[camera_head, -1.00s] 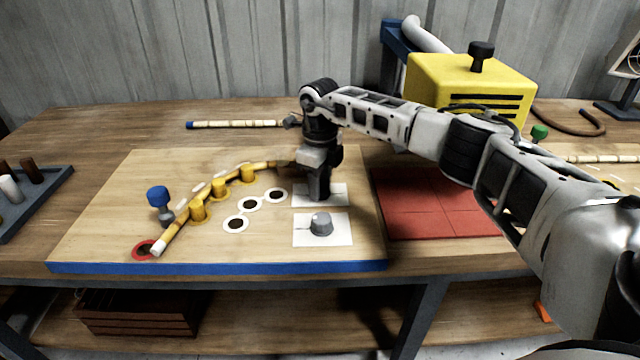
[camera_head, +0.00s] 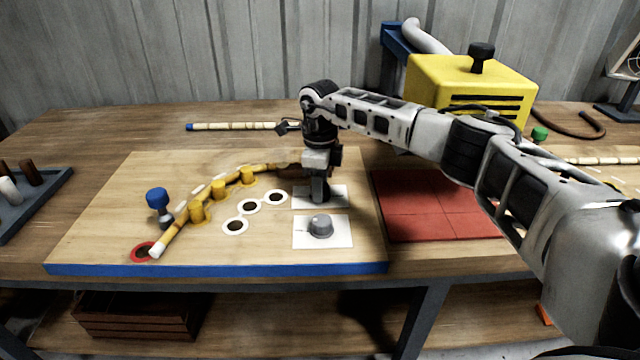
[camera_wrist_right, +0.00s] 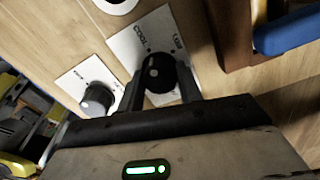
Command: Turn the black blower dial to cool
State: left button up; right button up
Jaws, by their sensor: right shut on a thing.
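The black blower dial (camera_wrist_right: 158,72) stands on a white card (camera_wrist_right: 142,42) marked COOL on one side, with a second word on the other side that I cannot read surely. A small pale dot shows on the dial's top; I cannot tell which word it points to. My right gripper (camera_wrist_right: 160,88) points down with one finger on each side of the dial and is shut on it. In the head view my right gripper (camera_head: 318,192) hides the dial, and part of its card (camera_head: 339,198) shows. My left gripper is not in view.
A grey dial (camera_head: 320,225) on its own white card sits just in front. A bent rattan rod (camera_head: 175,232) curves around yellow pegs (camera_head: 219,188) at the left. A red mat (camera_head: 430,205) lies right of the board, and a yellow box (camera_head: 468,82) stands behind.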

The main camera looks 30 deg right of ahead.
jog(key=o, duration=1)
jog(key=shift+r, duration=0.1)
pick_arm(q)
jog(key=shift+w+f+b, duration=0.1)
jog(key=shift+b, duration=0.3)
pick_arm(e)
notch_tip(320, 180, up, 16)
